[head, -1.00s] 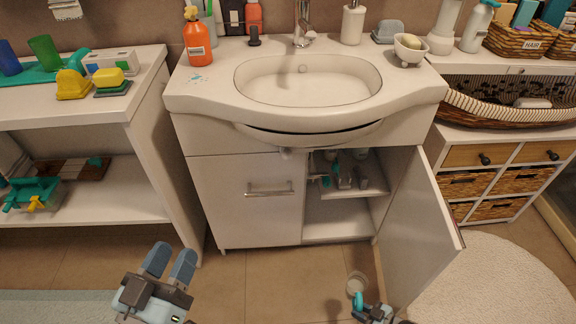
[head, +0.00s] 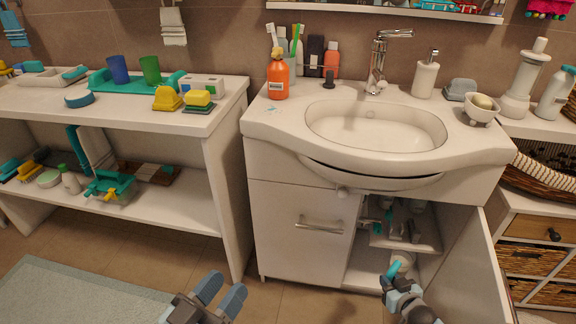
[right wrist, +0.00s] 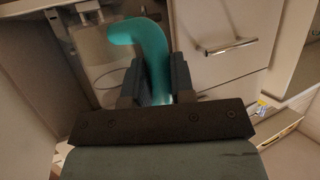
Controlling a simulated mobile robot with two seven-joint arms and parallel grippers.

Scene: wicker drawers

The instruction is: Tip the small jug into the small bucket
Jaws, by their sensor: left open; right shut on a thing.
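A white round vessel with a teal handle, which looks like the small jug (head: 402,259), is in front of the open sink cabinet in the head view. My right gripper (head: 395,280) is shut on its teal handle. In the right wrist view the curved teal handle (right wrist: 150,48) stands between the fingers of my right gripper (right wrist: 158,82); whether the jug holds anything is hidden. I cannot pick out the small bucket with certainty; a teal container with yellow parts (head: 112,188) stands on the left lower shelf.
The open cabinet door (head: 470,275) stands just right of my right gripper. The sink (head: 375,125) is above, with an orange bottle (head: 278,80) on its left. The left shelf unit (head: 215,122) carries a blue cup (head: 118,69) and green cup (head: 151,70).

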